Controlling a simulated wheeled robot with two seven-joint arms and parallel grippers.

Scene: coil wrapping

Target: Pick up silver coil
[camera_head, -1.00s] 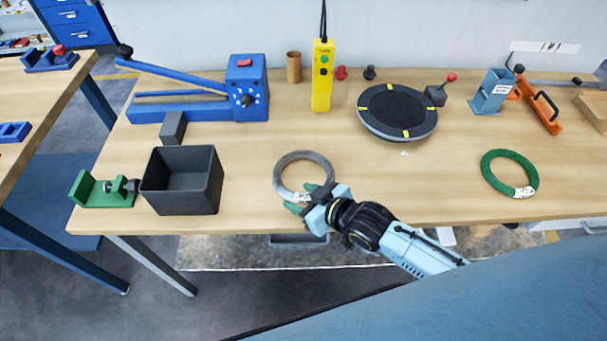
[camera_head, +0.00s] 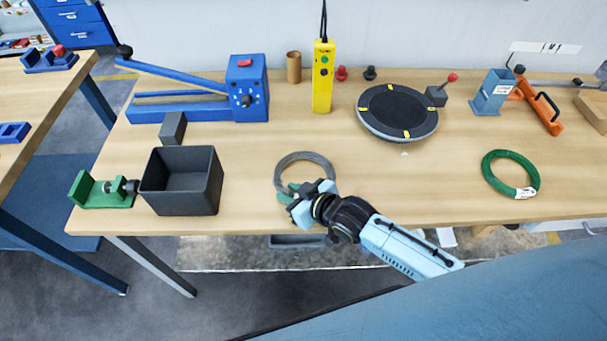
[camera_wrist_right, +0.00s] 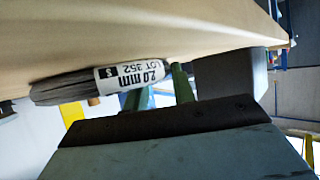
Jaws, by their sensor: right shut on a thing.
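The silver coil (camera_head: 304,158) lies on the wooden table near its front edge, left of the middle. My right gripper (camera_head: 289,194) is at the coil's near side, shut on it; the hand hides that part of the ring. In the right wrist view the coil (camera_wrist_right: 62,86) shows edge-on along the table surface, with a white label reading "2.0 mm LOT 352" (camera_wrist_right: 128,75) beside the green fingers (camera_wrist_right: 180,84). The fingertips are partly hidden behind the hand's edge. My left gripper is not in view.
A black open bin (camera_head: 181,199) and a green clamp (camera_head: 103,190) stand to the left. A green coil (camera_head: 488,174) lies to the right. A round black turntable (camera_head: 397,111), a yellow control box (camera_head: 322,85) and a blue lever tool (camera_head: 246,88) stand behind. The table's middle is clear.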

